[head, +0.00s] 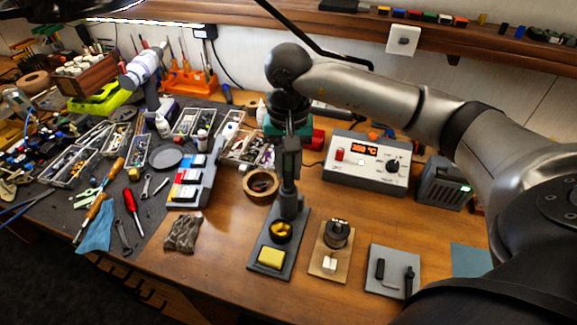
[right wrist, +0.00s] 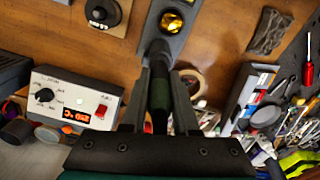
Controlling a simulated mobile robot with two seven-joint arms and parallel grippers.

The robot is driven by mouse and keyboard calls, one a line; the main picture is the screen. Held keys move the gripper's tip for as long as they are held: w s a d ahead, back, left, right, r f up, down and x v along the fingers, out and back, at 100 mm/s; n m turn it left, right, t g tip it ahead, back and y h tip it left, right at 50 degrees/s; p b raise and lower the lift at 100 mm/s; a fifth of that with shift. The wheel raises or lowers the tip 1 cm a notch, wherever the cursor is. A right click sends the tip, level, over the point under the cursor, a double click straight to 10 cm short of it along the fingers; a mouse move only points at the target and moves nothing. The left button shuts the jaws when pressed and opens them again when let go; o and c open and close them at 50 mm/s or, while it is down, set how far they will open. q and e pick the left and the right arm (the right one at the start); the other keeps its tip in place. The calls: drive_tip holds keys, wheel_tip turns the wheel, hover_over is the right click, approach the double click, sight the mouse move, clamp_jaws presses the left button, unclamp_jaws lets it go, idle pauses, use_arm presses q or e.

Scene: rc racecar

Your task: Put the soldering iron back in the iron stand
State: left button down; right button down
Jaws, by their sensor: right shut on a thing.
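The iron stand is a dark grey base plate (head: 262,241) with a yellow sponge (head: 271,257) and a cup of brass wool (head: 281,230) on it. My right gripper (head: 289,180) points down above the rear of the stand. In the right wrist view, the gripper (right wrist: 160,95) is shut on a dark, slim handle, the soldering iron (right wrist: 158,82), which runs toward the stand's rear (right wrist: 171,42). A grey cylinder (head: 291,205) stands directly below the fingers. I cannot tell whether the iron's tip is inside it. My left gripper is out of view.
A soldering station (head: 367,162) with a lit display stands behind, to the right. A tape roll (head: 261,184) lies close left of the gripper. A wooden block with a black knob (head: 336,236) sits right of the stand. Tools and trays crowd the left.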

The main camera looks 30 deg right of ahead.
drive_tip(key=shift+c, duration=1)
unclamp_jaws()
drive_tip(key=shift+r, duration=0.1)
drive_tip(key=shift+r+p, duration=2.75)
drive_tip(key=shift+r, duration=1.7)
